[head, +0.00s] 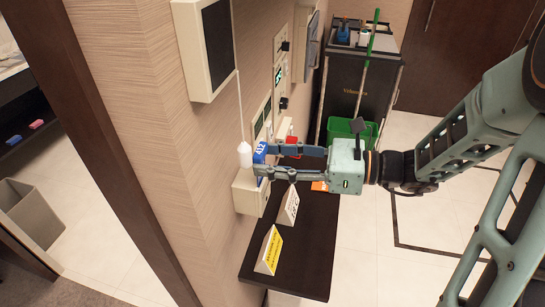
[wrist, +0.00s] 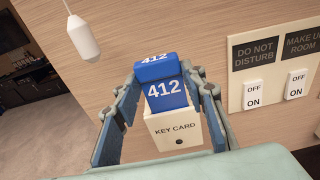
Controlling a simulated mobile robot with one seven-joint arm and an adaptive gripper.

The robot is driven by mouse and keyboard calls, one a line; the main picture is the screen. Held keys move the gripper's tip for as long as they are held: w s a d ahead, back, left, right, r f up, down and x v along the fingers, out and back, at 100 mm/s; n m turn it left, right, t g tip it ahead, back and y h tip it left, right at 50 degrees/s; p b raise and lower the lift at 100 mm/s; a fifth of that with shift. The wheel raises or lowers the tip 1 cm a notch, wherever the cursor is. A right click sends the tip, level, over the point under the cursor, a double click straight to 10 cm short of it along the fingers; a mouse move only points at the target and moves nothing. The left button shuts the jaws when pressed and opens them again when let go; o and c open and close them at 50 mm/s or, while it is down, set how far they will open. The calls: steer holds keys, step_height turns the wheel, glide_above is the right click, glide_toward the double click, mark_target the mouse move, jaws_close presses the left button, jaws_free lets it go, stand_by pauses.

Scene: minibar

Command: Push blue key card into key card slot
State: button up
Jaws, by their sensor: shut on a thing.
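The blue key card (head: 260,151), marked 412, is between the fingers of my gripper (head: 263,160) at the wall. In the wrist view the card (wrist: 166,95) shows a numbered front and a thicker numbered top, with a finger on each side. The key card slot (wrist: 176,132) is a pale wall box labelled KEY CARD, directly below and behind the card. In the head view the slot box (head: 246,196) is just under my fingers. The card's lower edge meets the top of the box in the wrist view; how deep it sits is hidden.
A white hanging pull (wrist: 83,38) is left of the card. A switch panel (wrist: 275,68) is on the wall to the right. Below, a dark shelf (head: 300,262) holds a yellow sign (head: 269,250) and a white sign (head: 288,205). A housekeeping cart (head: 360,85) stands beyond.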

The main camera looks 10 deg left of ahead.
steer(key=shift+f+b, duration=1.3)
steer(key=shift+f, duration=0.75)
steer(key=o, duration=0.9)
steer(key=shift+o, duration=0.2)
steer(key=s+d+r, duration=0.1)
steer(key=d, duration=1.1)
steer(key=shift+r, duration=0.2)
